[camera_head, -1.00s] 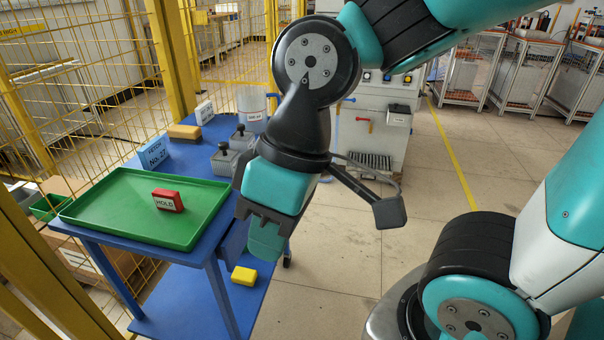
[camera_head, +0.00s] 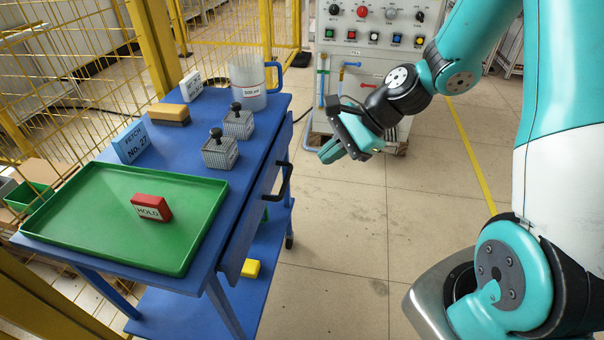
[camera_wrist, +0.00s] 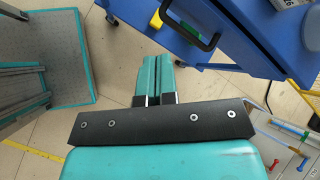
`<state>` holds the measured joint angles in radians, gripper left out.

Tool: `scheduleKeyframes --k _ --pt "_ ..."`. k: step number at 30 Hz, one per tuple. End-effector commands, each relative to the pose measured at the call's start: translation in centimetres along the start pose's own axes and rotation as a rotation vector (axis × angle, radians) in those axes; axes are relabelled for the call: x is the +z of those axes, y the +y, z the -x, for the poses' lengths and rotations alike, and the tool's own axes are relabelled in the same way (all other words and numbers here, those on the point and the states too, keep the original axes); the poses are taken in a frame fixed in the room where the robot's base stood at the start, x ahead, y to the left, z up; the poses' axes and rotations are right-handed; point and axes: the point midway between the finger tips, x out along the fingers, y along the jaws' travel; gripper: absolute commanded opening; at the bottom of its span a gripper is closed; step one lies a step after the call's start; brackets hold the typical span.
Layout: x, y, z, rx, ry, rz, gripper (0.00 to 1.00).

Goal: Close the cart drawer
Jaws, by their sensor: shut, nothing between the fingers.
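The blue cart (camera_head: 195,152) stands at left in the head view. Its drawer (camera_head: 247,222) is on the cart's right side, with a black bar handle (camera_head: 284,181). The drawer front seems to stand slightly out from the cart; how far is hard to tell. In the wrist view the drawer (camera_wrist: 228,50) and its handle (camera_wrist: 188,27) show at the top. My gripper (camera_head: 328,153) is right of the handle, apart from it, over the floor. Its teal fingers are together and empty in the wrist view (camera_wrist: 158,62).
A green tray (camera_head: 95,245) with a red HOLD block (camera_head: 151,208) lies on the cart, along with several small items. A control cabinet (camera_head: 380,50) stands behind my gripper. A yellow mesh fence (camera_head: 60,75) is at left. Floor right of the cart is clear.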

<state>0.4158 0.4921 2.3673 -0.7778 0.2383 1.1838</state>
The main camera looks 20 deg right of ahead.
Motion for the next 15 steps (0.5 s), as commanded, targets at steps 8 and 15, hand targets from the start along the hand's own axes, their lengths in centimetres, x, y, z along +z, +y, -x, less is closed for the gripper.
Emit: scheduleKeyframes --k 8,15 --pt "-9.4 0.4 -0.6 -0.199 -0.065 -0.663 0.00" --pt "-10.1 0.1 -2.8 -0.214 -0.076 -0.721 0.00"
